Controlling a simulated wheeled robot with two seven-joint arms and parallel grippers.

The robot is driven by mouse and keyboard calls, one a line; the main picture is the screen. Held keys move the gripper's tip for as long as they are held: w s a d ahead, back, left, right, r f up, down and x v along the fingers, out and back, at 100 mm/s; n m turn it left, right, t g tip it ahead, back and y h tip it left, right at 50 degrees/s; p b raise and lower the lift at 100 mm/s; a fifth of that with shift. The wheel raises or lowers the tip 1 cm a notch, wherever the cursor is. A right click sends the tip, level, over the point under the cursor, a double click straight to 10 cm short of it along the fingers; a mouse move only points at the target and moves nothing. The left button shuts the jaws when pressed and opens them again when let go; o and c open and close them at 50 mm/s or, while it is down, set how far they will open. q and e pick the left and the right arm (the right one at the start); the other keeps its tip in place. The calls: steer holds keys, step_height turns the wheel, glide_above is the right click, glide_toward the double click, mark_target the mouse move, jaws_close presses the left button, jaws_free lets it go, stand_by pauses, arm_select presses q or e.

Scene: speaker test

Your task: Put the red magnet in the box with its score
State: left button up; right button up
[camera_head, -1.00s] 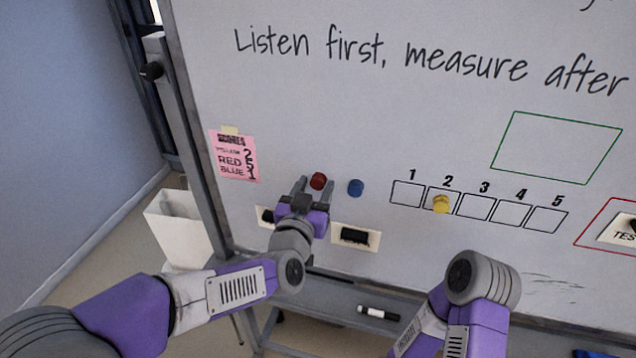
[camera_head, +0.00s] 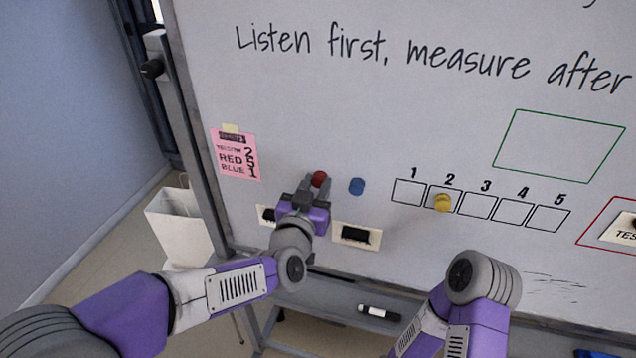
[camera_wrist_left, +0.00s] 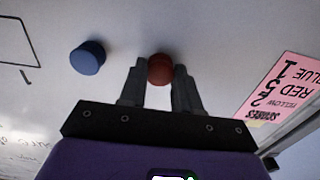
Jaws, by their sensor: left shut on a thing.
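The red magnet (camera_head: 319,178) is on the whiteboard, between the fingertips of my left gripper (camera_head: 315,184). In the left wrist view the red magnet (camera_wrist_left: 160,69) shows between the two fingers, which are shut on it. Numbered boxes 1 to 5 are drawn to the right; box 5 (camera_head: 548,218) is empty and at the row's right end. The pink score note (camera_head: 235,156) reads yellow 2, red 5, blue 1. My right gripper is not in view; only part of that arm shows.
The blue magnet (camera_head: 357,186) sits just right of the red one. The yellow magnet (camera_head: 443,203) is at box 2. A dark-centred card (camera_head: 356,236) is below, and a marker (camera_head: 379,313) lies on the tray. The board between blue magnet and boxes is clear.

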arm_select(q)
steer(key=shift+s, duration=0.2)
steer(key=shift+s+a, duration=0.25)
steer(key=shift+s, duration=0.4)
steer(key=shift+s, duration=0.15)
steer(key=shift+v, duration=2.4)
